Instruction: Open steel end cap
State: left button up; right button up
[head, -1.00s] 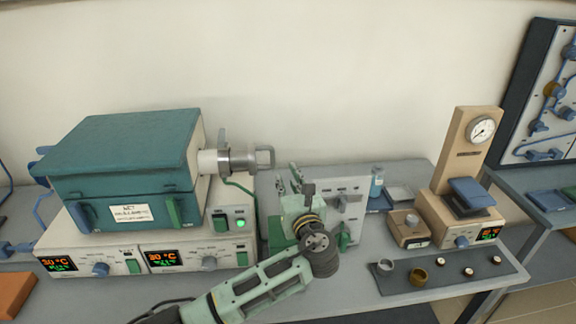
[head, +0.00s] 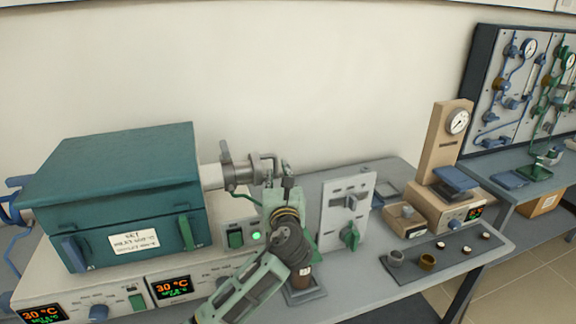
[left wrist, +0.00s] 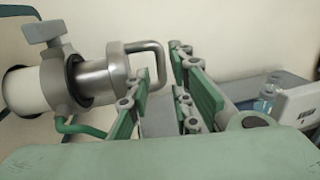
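The steel end cap (head: 238,175) closes the right end of the white tube that sticks out of the teal furnace (head: 120,190). Its loop handle (head: 268,160) points right. In the left wrist view the cap (left wrist: 103,73) and its handle (left wrist: 160,62) show at left. My left gripper (head: 280,172) is right beside the handle; in the left wrist view its fingers (left wrist: 165,85) are spread apart, with the handle's outer end by the fingertips. The left finger partly covers the handle; I cannot tell if they touch. My right gripper is not in view.
A grey clamp (left wrist: 50,45) sits on the tube beside the cap, with a green hose (left wrist: 85,126) below. A beige gauge stand (head: 445,150) is farther right.

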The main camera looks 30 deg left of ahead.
aim_at(276, 165)
pick_arm(q)
jog(key=x, duration=0.7)
jog(key=shift+w+a, duration=0.2)
jog(key=shift+w, duration=0.05)
jog(key=shift+c, duration=0.6)
grip_shut()
